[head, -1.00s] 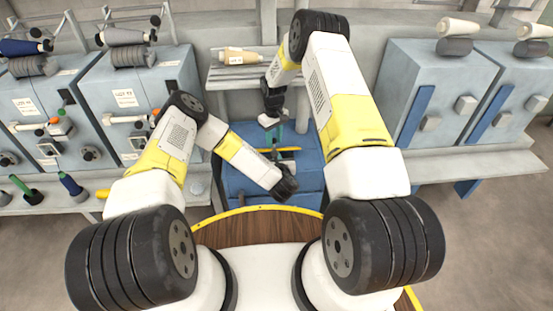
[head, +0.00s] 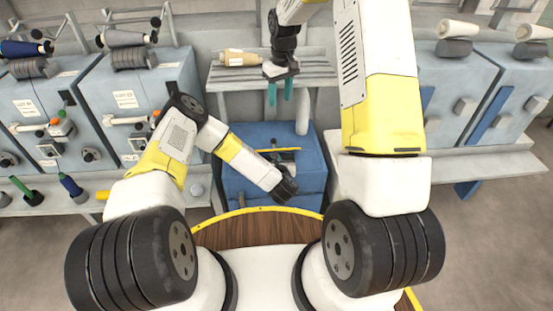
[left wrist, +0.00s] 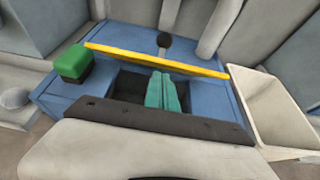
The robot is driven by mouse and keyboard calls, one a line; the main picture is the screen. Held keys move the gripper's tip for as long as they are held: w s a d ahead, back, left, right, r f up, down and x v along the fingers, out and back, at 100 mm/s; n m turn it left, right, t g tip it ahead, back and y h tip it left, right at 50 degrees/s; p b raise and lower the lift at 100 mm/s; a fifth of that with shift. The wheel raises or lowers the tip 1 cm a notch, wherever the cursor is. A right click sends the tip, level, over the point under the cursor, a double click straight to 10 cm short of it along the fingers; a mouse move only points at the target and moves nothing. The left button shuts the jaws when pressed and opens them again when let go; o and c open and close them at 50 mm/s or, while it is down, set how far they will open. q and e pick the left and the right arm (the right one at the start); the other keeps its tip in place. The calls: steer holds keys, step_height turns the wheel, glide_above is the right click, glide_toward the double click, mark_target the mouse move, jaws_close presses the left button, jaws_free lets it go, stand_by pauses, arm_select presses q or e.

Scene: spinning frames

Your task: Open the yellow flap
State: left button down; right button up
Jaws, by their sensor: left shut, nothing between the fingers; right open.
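The yellow flap shows as a thin yellow strip (head: 285,149) across the blue box in the head view. In the left wrist view the yellow strip (left wrist: 150,60) runs along the far side of a dark opening in the box; I cannot tell the flap's angle. My left gripper (left wrist: 163,92) is shut and empty, its teal fingers over the dark opening, on the near side of the strip. Whether they touch anything is unclear. My right gripper (head: 280,92) is open and empty, in front of the shelf, well away from the flap.
The blue box (left wrist: 215,92) carries a green block (left wrist: 72,63) at left and a dark knob (left wrist: 163,41) behind the strip. A pale bin (left wrist: 275,110) stands at right. A shelf (head: 315,72) holds a tan spool (head: 238,58). Blue-grey machines flank both sides.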

steer(key=s+d+r+m+t, duration=0.2)
steer(key=s+d+r+m, duration=0.15)
steer(key=s+r, duration=1.35)
arm_select(q)
steer(key=shift+w+r+g, duration=0.3)
steer(key=shift+r+g, duration=0.1)
steer(key=shift+r, duration=0.05)
arm_select(e)
steer(key=s+d+r+m+t+y, duration=0.1)
steer(key=s+r, duration=0.1)
steer(key=s, duration=0.7)
steer(key=s+d+r+t, duration=0.1)
steer(key=s+r+t, duration=0.1)
steer(key=s, duration=0.7)
steer(key=shift+r+m+y, duration=0.25)
steer(key=shift+m+y, duration=0.1)
steer(key=shift+y, duration=0.05)
arm_select(q)
steer(key=shift+r, duration=0.1)
